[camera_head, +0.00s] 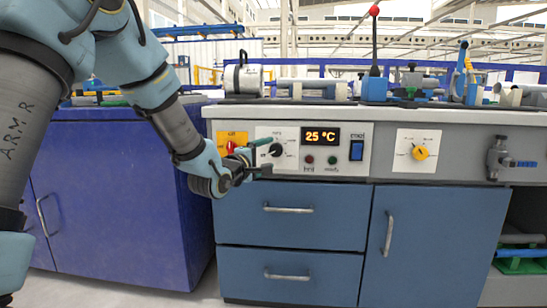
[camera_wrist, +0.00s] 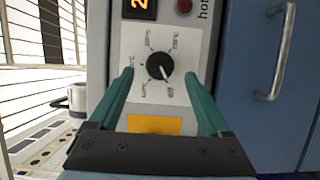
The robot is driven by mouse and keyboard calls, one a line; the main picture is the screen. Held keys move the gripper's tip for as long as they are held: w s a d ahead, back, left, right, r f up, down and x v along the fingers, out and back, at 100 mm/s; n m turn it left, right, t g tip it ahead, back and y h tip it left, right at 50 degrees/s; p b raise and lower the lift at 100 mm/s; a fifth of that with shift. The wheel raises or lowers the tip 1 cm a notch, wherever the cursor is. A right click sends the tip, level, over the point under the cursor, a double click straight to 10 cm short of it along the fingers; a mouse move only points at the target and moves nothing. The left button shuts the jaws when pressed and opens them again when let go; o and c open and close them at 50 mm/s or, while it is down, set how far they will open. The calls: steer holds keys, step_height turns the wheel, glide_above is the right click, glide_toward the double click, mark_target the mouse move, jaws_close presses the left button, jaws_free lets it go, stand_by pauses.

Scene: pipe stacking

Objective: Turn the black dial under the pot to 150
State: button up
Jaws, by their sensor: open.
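The black dial (camera_head: 276,149) sits on a white square plate on the bench's front panel, below and to the right of the pot (camera_head: 243,78). In the wrist view the dial (camera_wrist: 159,66) is round, with a light pointer mark toward the lower right; the printed labels around it are too small to read surely. The display (camera_head: 322,136) beside it reads 25 °C. My gripper (camera_head: 264,157) is open in front of the panel. In the wrist view its two green fingers (camera_wrist: 160,74) stand either side of the dial, with gaps; touching cannot be told.
Drawers with handles (camera_head: 288,210) lie below. A purple cabinet (camera_head: 115,190) stands left.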

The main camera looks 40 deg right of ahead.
mark_target(275, 150)
steer(key=shift+b+x, duration=0.35)
steer(key=shift+x, duration=1.75)
steer(key=shift+c, duration=0.3)
jaws_close()
